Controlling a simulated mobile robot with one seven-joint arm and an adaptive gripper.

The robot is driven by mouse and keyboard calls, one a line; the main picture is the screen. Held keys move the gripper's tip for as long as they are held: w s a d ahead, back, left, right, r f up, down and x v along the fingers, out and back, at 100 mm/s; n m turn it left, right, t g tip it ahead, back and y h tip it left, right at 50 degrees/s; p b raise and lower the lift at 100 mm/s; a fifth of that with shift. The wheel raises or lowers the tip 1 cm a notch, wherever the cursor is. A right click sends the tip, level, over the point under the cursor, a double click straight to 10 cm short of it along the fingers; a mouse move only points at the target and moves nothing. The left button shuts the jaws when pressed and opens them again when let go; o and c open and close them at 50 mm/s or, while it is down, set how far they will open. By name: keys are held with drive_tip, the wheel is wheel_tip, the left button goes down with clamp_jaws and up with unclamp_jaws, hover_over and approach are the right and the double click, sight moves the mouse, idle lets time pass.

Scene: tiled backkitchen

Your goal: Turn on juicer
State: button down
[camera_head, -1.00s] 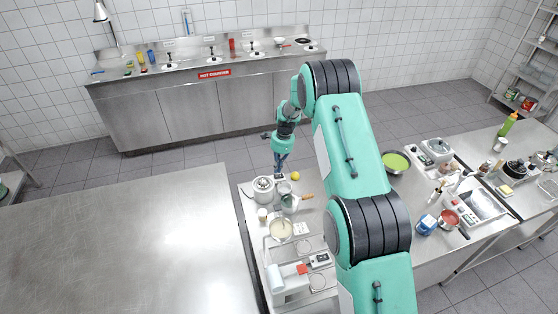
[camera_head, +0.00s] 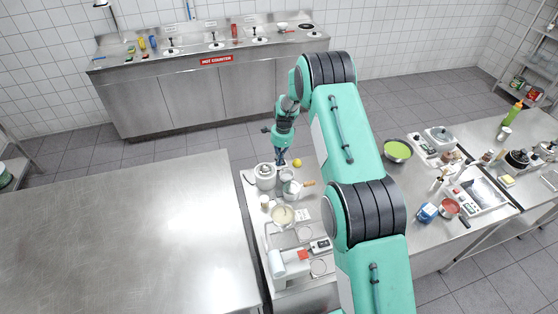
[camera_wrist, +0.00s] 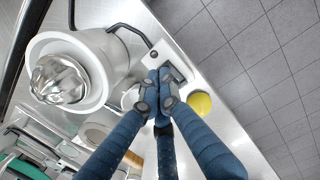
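The juicer is white and rounded with a shiny ribbed metal cone. It stands at the back left corner of the counter in the head view (camera_head: 265,172) and fills the left of the wrist view (camera_wrist: 65,82). A white switch plate (camera_wrist: 172,62) with a dark rocker lies beside it, to its right in the wrist view. My gripper (camera_wrist: 160,92) has its dark blue fingers drawn together with nothing visible between them. Its fingertips are over the near part of the plate and cover some of it. I cannot tell whether they touch it.
A yellow round fruit (camera_wrist: 201,104) lies right of my fingers, near the counter's edge. A cord (camera_wrist: 135,28) runs behind the juicer. The large left table (camera_head: 130,225) is bare.

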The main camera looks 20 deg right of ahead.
drive_tip(key=shift+a+f+h, duration=0.2)
drive_tip(key=shift+f+h, duration=0.1)
drive_tip(key=shift+h, duration=0.1)
drive_tip(key=shift+d+r, duration=0.1)
drive_tip(key=shift+d, duration=0.1)
drive_tip(key=shift+d+r, duration=0.15)
drive_tip(key=shift+d, duration=0.45)
drive_tip(key=shift+r, duration=0.1)
wheel_tip(320, 180, up, 14)
drive_tip(key=a, duration=0.1)
drive_tip(key=shift+b, duration=0.3)
idle(0.4)
idle(0.5)
